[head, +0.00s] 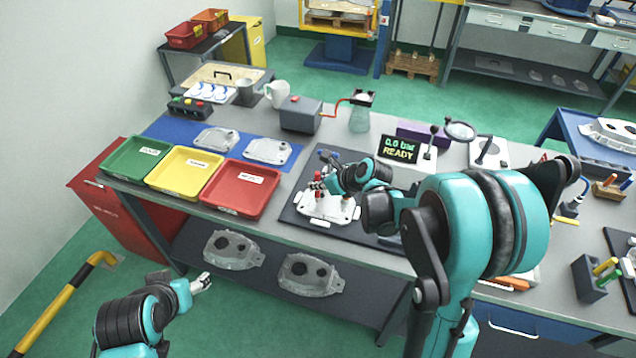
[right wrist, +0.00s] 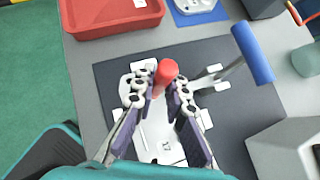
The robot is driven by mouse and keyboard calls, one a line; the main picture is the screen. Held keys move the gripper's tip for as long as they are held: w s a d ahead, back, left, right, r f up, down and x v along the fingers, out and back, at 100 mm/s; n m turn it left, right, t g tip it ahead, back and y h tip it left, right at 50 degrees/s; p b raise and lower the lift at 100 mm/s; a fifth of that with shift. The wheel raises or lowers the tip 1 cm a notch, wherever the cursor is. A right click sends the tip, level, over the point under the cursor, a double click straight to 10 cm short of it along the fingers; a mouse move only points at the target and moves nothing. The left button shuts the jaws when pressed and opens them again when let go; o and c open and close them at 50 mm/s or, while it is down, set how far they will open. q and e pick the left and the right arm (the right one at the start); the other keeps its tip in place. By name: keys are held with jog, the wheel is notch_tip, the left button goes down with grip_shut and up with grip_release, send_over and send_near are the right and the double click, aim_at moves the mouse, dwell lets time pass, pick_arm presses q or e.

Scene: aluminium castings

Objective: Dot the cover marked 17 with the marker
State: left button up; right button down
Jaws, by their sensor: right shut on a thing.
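My right gripper (right wrist: 168,92) is shut on a red, round-ended thing that looks like the marker (right wrist: 166,71). It is above a pale cover (right wrist: 158,135) on the dark mat. In the head view this cover (head: 326,211) lies below my right gripper (head: 326,175), which partly hides it. Whether the marker touches the cover I cannot tell. Two more pale covers (head: 216,139) (head: 268,151) lie on the blue mat. My left gripper (head: 203,283) is low, away from the bench; its jaws are unclear.
Green (head: 137,161), yellow (head: 184,174) and red (head: 240,189) trays line the bench's front left. A display (head: 399,150) stands behind the dark mat (head: 293,218). Castings (head: 310,275) lie on the lower shelf.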

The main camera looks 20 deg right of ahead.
aim_at(318, 173)
jog(key=shift+f+b, duration=0.45)
jog(key=shift+f, duration=0.05)
dwell(1.3)
jog(key=shift+r+p, duration=2.6)
jog(key=shift+r, duration=0.95)
